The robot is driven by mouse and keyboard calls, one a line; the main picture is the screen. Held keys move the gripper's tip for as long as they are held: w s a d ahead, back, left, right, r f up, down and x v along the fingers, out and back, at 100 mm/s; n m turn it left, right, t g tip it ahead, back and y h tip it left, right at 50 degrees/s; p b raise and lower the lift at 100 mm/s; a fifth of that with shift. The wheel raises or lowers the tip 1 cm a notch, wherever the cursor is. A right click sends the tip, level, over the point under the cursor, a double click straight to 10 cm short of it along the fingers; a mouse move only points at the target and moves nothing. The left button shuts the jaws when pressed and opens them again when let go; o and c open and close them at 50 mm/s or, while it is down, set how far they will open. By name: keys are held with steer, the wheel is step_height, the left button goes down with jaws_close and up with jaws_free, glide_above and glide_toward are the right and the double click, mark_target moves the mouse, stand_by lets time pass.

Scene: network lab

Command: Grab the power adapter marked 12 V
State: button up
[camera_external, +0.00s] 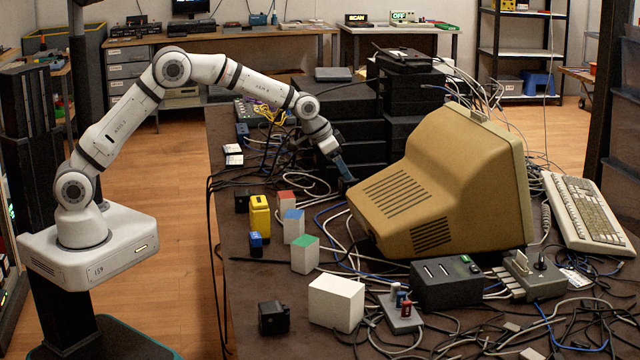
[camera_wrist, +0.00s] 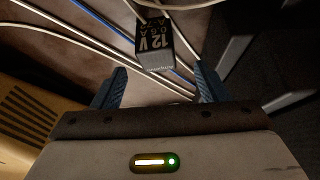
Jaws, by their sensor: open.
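The power adapter (camera_wrist: 154,46) is a small dark block with light lettering that reads 12 V in the wrist view. It lies on the dark tabletop among cables, just beyond the fingertips and roughly between their lines. My gripper (camera_wrist: 160,80) is open, with two blue fingers spread apart and nothing held between them. In the external view my gripper (camera_external: 346,180) points down at the table, close to the left side of the beige monitor. I cannot clearly make out the adapter in the external view.
A large beige monitor (camera_external: 440,185) lies tilted right of my gripper. Stacked black boxes (camera_external: 335,110) stand behind it. Grey and blue cables cross the table. Colored-top blocks (camera_external: 305,255), a yellow tool (camera_external: 259,217) and a white box (camera_external: 336,302) stand toward the front left.

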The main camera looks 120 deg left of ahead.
mark_target(353, 184)
steer(key=x, duration=0.6)
steer(key=shift+w+a+f, duration=0.15)
steer(key=shift+w+f, duration=0.1)
steer(key=c, duration=1.2)
